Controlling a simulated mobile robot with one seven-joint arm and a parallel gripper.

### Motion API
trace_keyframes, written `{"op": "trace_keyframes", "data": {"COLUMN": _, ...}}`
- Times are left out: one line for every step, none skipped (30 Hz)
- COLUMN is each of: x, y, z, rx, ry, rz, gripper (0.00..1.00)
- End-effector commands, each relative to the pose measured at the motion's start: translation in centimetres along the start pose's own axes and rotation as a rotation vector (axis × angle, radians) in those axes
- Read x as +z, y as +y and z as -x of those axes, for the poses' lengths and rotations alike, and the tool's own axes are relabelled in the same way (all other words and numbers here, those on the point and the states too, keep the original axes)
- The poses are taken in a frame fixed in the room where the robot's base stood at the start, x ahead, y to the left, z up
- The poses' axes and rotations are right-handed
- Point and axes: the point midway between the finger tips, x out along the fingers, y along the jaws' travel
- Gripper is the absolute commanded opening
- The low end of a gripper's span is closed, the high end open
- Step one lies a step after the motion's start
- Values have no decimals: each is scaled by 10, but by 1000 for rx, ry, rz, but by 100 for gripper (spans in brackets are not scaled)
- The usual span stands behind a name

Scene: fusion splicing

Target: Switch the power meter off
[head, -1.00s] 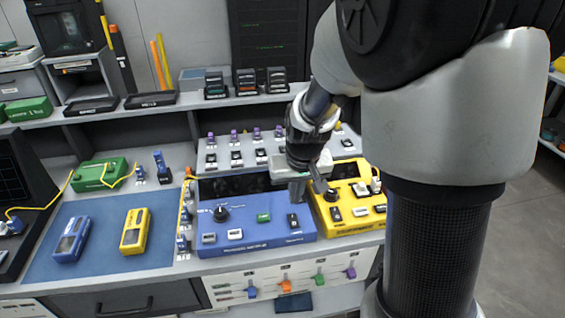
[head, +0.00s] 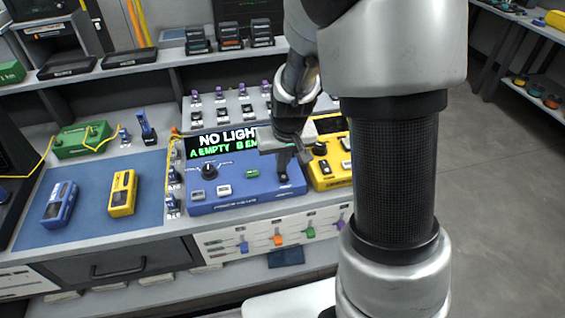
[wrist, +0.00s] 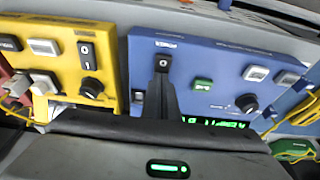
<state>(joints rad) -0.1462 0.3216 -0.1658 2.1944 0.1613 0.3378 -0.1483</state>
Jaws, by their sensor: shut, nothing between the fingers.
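The power meter is a blue box (head: 235,203) on the bench, with a dark knob, a green button, two white buttons and a black rocker switch. Its display (head: 215,146) is lit and reads NO LIGHT, with green text below; my gripper hides the right end. My gripper (head: 283,177) is shut and points down at the switch at the right of the meter's panel. In the wrist view, the fingertips (wrist: 163,82) are right at the black rocker switch (wrist: 163,62), covering part of it. Whether they touch it, I cannot tell.
A yellow device (head: 328,172) with its own knob and switches stands right beside the meter. Rows of small switches (head: 228,105) are behind. A blue mat (head: 90,205) with a blue and a yellow handheld lies to the left.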

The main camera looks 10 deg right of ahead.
Motion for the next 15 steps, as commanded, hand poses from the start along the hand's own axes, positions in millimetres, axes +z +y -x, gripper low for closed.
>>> {"op": "trace_keyframes", "data": {"x": 2, "y": 0, "z": -1, "rx": 0, "ry": -7, "rz": 0, "gripper": 0}}
{"op": "trace_keyframes", "data": {"x": 3, "y": 0, "z": -1, "rx": 0, "ry": -7, "rz": 0, "gripper": 0}}
{"op": "trace_keyframes", "data": {"x": 3, "y": 0, "z": -2, "rx": 0, "ry": -7, "rz": 0, "gripper": 0}}
{"op": "trace_keyframes", "data": {"x": 3, "y": 0, "z": -2, "rx": 0, "ry": -8, "rz": 0, "gripper": 0}}
{"op": "trace_keyframes", "data": {"x": 4, "y": 0, "z": -1, "rx": 0, "ry": -8, "rz": 0, "gripper": 0}}
{"op": "trace_keyframes", "data": {"x": 5, "y": 0, "z": -1, "rx": 0, "ry": -9, "rz": 0, "gripper": 0}}
{"op": "trace_keyframes", "data": {"x": 6, "y": 0, "z": -1, "rx": 0, "ry": -9, "rz": 0, "gripper": 0}}
{"op": "trace_keyframes", "data": {"x": 7, "y": 0, "z": -1, "rx": 0, "ry": -10, "rz": 0, "gripper": 0}}
{"op": "trace_keyframes", "data": {"x": 8, "y": 0, "z": 0, "rx": 0, "ry": -11, "rz": 0, "gripper": 0}}
{"op": "trace_keyframes", "data": {"x": 10, "y": 0, "z": 0, "rx": 0, "ry": -12, "rz": 0, "gripper": 0}}
{"op": "trace_keyframes", "data": {"x": 12, "y": 0, "z": 1, "rx": 0, "ry": -12, "rz": 0, "gripper": 0}}
{"op": "trace_keyframes", "data": {"x": 14, "y": 0, "z": 2, "rx": 0, "ry": -13, "rz": 0, "gripper": 0}}
{"op": "trace_keyframes", "data": {"x": 15, "y": 0, "z": 2, "rx": 0, "ry": -14, "rz": 0, "gripper": 0}}
{"op": "trace_keyframes", "data": {"x": 17, "y": 0, "z": 3, "rx": 0, "ry": -13, "rz": 0, "gripper": 0}}
{"op": "trace_keyframes", "data": {"x": 18, "y": 0, "z": 3, "rx": 0, "ry": -13, "rz": 0, "gripper": 0}}
